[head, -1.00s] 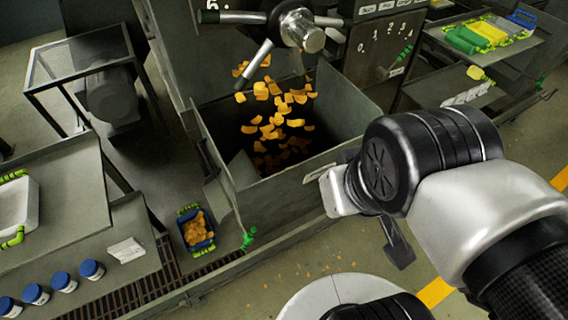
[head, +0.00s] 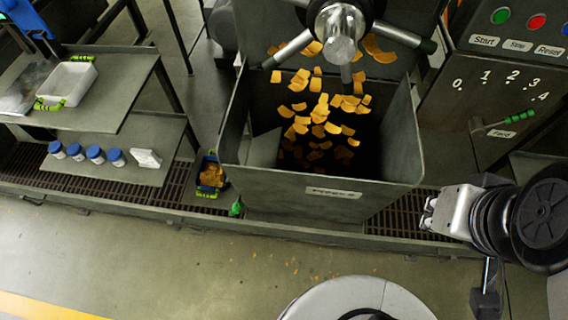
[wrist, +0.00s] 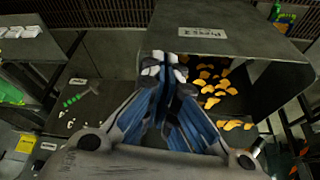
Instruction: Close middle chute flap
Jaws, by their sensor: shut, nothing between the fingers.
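The middle press's grey hopper (head: 300,190) stands open at the top, with orange chips falling inside it. A small green handle (head: 236,208) is low at its front left corner, beside a blue bin (head: 209,185) holding orange-brown pieces. The chute flap itself cannot be made out clearly, nor whether it is open. My gripper (head: 431,214) is shut and empty, to the right of the hopper and apart from the green handle. In the wrist view, my gripper (wrist: 165,68) points toward the labelled hopper wall (wrist: 215,45).
A control panel (head: 500,60) with buttons and a green-handled feed lever (head: 505,122) is at the right. A side table (head: 120,105) at the left holds a white tray; several blue-lidded jars (head: 95,154) stand on the shelf below. The floor in front (head: 180,250) is mostly clear.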

